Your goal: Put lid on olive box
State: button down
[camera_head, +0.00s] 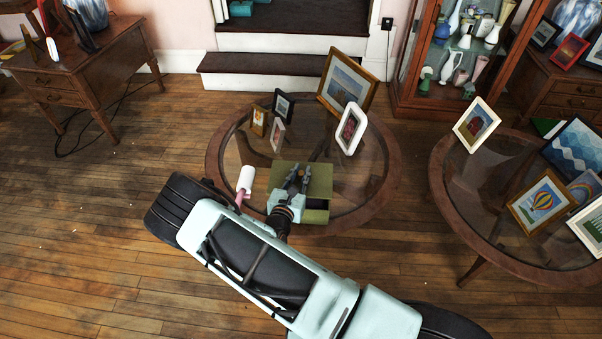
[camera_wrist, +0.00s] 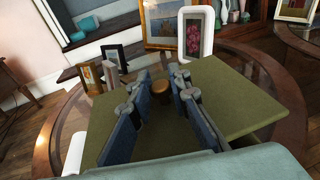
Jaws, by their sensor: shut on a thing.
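The olive lid (camera_head: 319,181) is a flat square panel with a brown round knob (camera_wrist: 160,90). My gripper (camera_head: 298,176) is shut on the knob, which shows between its fingertips (camera_wrist: 161,78) in the wrist view. The lid also fills the middle of the wrist view (camera_wrist: 222,98). The olive box (camera_head: 316,217) is under the lid on the round glass-topped table. A dark opening shows between the lid's near edge and the box's near wall. Most of the box is hidden by the lid and my arm. I cannot tell whether the lid touches the rim.
Picture frames, including a white one (camera_head: 351,128) and a large gold one (camera_head: 346,83), stand behind the box on the round table (camera_head: 381,187). A white and pink cylindrical object (camera_head: 245,180) is left of the box. Another framed-picture table (camera_head: 445,215) stands right.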

jog(key=shift+f+b, duration=1.7)
jog(key=shift+f, duration=0.8)
jog(key=shift+f, duration=0.1)
jog(key=shift+f+b, duration=0.45)
jog(key=shift+f, duration=0.35)
jog(key=shift+r, duration=0.1)
jog(key=c, duration=1.7)
grip_release()
jog(key=shift+c, duration=0.2)
jog(key=v, duration=1.2)
